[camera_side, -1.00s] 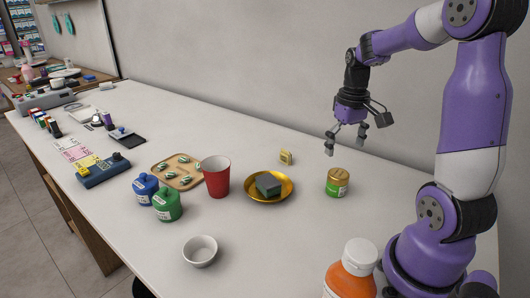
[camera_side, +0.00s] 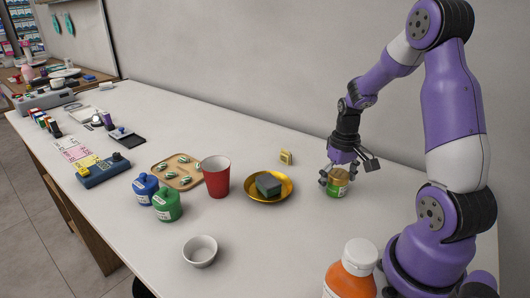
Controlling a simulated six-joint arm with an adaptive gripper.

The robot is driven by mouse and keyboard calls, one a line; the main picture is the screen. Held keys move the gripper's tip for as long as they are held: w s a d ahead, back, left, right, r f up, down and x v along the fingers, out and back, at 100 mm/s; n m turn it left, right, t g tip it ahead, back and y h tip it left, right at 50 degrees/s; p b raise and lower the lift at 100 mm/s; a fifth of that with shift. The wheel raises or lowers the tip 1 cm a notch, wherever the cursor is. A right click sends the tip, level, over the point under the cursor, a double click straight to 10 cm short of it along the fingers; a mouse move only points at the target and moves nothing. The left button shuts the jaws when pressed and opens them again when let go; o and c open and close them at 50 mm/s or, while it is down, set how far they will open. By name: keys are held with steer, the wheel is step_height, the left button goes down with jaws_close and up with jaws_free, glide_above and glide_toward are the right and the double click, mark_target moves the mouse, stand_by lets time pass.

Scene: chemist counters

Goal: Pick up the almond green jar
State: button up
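A small green jar (camera_side: 335,189) with a gold lid stands upright on the white counter, right of the gold plate. My gripper (camera_side: 337,177) points down over it, with its fingers on either side of the lid and upper part. The fingers partly hide the lid. I cannot tell whether the fingers touch the jar or are closed on it.
A gold plate (camera_side: 287,193) with a dark block (camera_side: 268,184) lies left of the jar. A small yellow block (camera_side: 286,157) sits behind. A red cup (camera_side: 216,177), a white bowl (camera_side: 200,251) and an orange bottle (camera_side: 351,276) stand around. The counter in front of the jar is clear.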

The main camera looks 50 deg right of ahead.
steer(key=c, duration=1)
steer(key=shift+c, duration=0.2)
steer(key=shift+r, duration=0.15)
